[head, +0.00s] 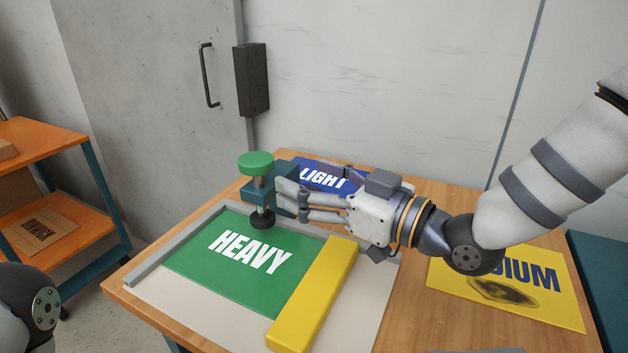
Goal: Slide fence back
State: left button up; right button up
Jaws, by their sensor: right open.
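A yellow bar (315,295), which looks like the fence, lies along the right edge of the green HEAVY sheet (215,270). The sheet rests inside a grey corner rail (165,252). A teal clamp (253,196) with a green knob (256,164) and a dark round foot (262,219) stands at the sheet's back edge. My right gripper (292,201) is open, pointing left at the right side of the clamp, behind the bar's far end. Whether its fingers touch the clamp I cannot tell. My left gripper is out of view.
A blue LIGHT sheet (318,176) lies behind my right gripper. A yellow MEDIUM sheet (540,290) with a dark smudge lies on the wooden table (405,320) at right. An orange shelf cart (40,140) stands at left. Bare wood shows between bar and MEDIUM sheet.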

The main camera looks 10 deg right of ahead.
aim_at(296, 330)
jog(key=k, duration=1)
